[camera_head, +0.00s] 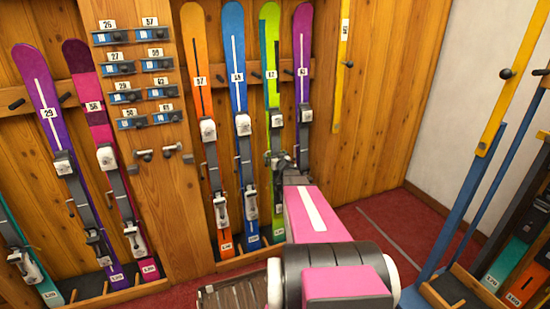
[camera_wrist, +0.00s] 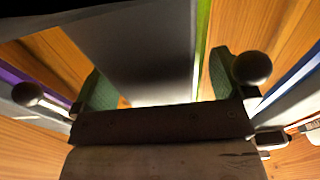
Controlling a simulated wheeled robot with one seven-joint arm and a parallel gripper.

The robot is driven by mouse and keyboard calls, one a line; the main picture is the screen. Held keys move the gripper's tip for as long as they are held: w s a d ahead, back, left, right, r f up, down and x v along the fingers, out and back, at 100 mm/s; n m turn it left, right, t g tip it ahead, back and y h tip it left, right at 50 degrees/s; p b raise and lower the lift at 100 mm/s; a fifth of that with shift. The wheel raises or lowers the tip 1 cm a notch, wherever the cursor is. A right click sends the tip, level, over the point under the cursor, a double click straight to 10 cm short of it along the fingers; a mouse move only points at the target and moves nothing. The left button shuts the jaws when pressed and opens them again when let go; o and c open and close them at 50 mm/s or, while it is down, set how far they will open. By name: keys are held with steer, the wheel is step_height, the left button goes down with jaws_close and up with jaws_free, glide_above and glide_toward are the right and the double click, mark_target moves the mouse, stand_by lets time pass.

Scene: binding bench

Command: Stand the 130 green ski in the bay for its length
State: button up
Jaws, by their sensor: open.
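The green ski (camera_head: 270,60) stands upright in the back rack, between a blue ski and a purple ski. It carries a grey binding, and its lower end label is too small to read surely. My gripper (camera_head: 285,160) is at the height of this binding, its fingers partly hidden by my own wrist. In the wrist view, my gripper (camera_wrist: 158,82) is open, with one finger on each side of a broad grey part edged in green, seemingly the green ski (camera_wrist: 203,35). I cannot tell whether the fingers touch it.
Orange (camera_head: 195,45), blue (camera_head: 235,50) and purple (camera_head: 302,50) skis stand close beside it. A panel of numbered bindings (camera_head: 140,75) hangs left. Low bays at right hold several skis, including an orange one (camera_head: 528,275). Red carpet (camera_head: 385,225) lies open between.

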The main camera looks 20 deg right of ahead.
steer(key=shift+s, duration=0.1)
steer(key=s, duration=1.2)
steer(key=shift+s+d+r, duration=0.15)
steer(key=shift+s+d, duration=0.1)
steer(key=shift+s, duration=0.15)
stand_by(1.8)
steer(key=shift+s, duration=0.15)
steer(key=s, duration=0.6)
stand_by(0.7)
stand_by(0.4)
